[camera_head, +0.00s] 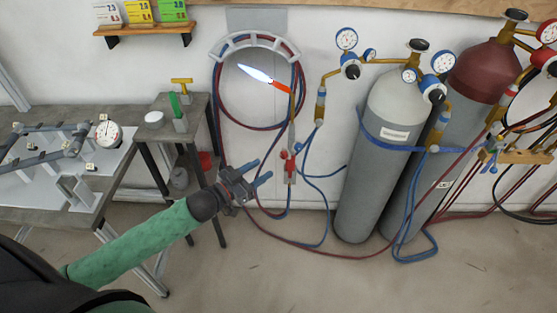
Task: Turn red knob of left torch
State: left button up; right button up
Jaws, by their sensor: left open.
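The left torch (291,138) hangs upright on the wall, its brass tube rising from a red and grey body. The red knob (284,155) shows on the left of this body, small in the picture. A pale blue-white flame shape (255,74) with an orange-red end points left from the torch's top. My left gripper (256,173) is open and empty, its two blue-grey fingers pointing right toward the torch body. In the picture the fingertips are a little left of and below the red knob, apart from it. My right gripper is not in view.
Red and blue hoses (222,105) loop from a wall hanger (253,43) and run behind my gripper. A grey gas cylinder (370,190) stands right of the torch. A small side table (180,103) and a workbench (120,170) stand left. Floor between them is open.

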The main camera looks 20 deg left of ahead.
aim_at(282, 157)
pick_arm(q)
jog(key=shift+b+x, duration=0.65)
jog(key=shift+x, duration=2.95)
jog(key=shift+w+d, duration=0.1)
jog(key=shift+w, duration=0.05)
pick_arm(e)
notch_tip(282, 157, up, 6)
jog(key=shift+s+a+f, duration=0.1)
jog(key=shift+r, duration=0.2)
pick_arm(q)
jog(key=c, duration=1)
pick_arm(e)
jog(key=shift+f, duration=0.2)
